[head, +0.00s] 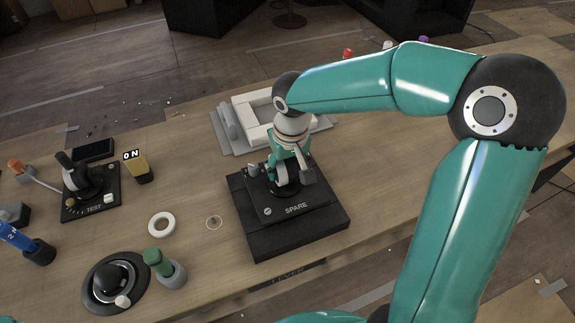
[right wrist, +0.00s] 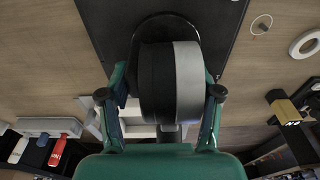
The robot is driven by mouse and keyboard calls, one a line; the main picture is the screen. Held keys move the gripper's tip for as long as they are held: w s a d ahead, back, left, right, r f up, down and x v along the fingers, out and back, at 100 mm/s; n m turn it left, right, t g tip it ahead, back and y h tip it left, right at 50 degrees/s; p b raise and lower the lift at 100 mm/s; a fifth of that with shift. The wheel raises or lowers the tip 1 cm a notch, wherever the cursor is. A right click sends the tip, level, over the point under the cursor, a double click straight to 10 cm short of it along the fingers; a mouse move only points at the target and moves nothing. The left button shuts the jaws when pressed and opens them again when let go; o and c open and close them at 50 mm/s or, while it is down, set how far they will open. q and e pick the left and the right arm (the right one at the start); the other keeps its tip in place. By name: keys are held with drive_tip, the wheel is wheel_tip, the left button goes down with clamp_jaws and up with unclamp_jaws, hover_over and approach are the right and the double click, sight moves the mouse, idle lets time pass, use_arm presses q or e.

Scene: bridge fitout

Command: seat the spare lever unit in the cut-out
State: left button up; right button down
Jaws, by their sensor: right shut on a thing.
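The spare lever unit (head: 296,209) is a dark square plate marked SPARE with a round lever hub on top. My right gripper (head: 287,172) comes down on it from above and is shut on its lever hub. In the right wrist view, the fingers lie on both sides of the black and grey hub (right wrist: 170,85), with the dark plate beyond. A second dark layer shows under the plate along its front; I cannot tell whether this is the unit's body or the cut-out. A LEVER label (head: 287,273) lies on the table just in front. My left gripper is not in view.
Left on the table are a TEST lever unit (head: 92,190), a yellow ON block (head: 137,166), a white ring (head: 162,225), a green-topped knob (head: 164,267) and a black dome control (head: 116,283). A white frame (head: 254,113) stands behind the spare unit.

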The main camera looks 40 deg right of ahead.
sight(289, 161)
drive_tip(key=shift+w+f+b, duration=0.1)
drive_tip(key=shift+f+b, duration=1.25)
drive_tip(key=shift+f+b, duration=0.95)
drive_tip(key=shift+f, duration=0.1)
drive_tip(key=shift+c, duration=0.7)
unclamp_jaws()
drive_tip(key=shift+f, duration=0.1)
drive_tip(key=shift+r, duration=0.2)
drive_tip(key=shift+r, duration=0.25)
drive_tip(key=r, duration=0.3)
drive_tip(key=s+r, duration=0.1)
drive_tip(key=r, duration=0.7)
drive_tip(key=shift+s+a, duration=0.15)
drive_tip(key=shift+s, duration=0.15)
